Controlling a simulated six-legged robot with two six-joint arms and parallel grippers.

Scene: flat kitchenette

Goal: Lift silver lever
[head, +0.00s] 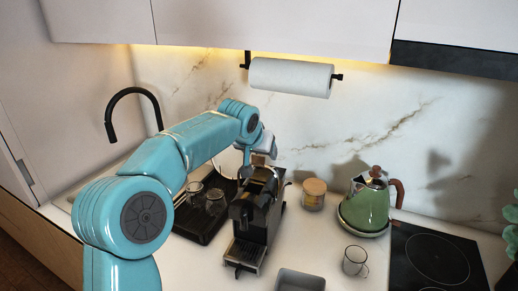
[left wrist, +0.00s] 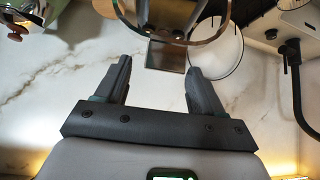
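The black coffee machine (head: 262,215) stands on the counter, and my left arm reaches over to its top from behind. My left gripper (head: 268,152) is at the machine's upper back, small and partly hidden in the head view. In the left wrist view the two dark fingers of my left gripper (left wrist: 158,75) are spread apart with nothing clamped. A shiny brownish-silver metal piece (left wrist: 167,56) shows just beyond and between the fingertips, below a clear curved rim. I cannot tell for sure whether it is the silver lever. My right gripper is not in view.
A black tray (head: 205,228) with glasses is left of the machine. A lidded jar (head: 313,193), a green kettle (head: 368,207), a glass mug (head: 355,262) and a grey container (head: 299,281) are to the right. A paper towel roll (head: 290,77) hangs above, and a black faucet (head: 110,115) stands left.

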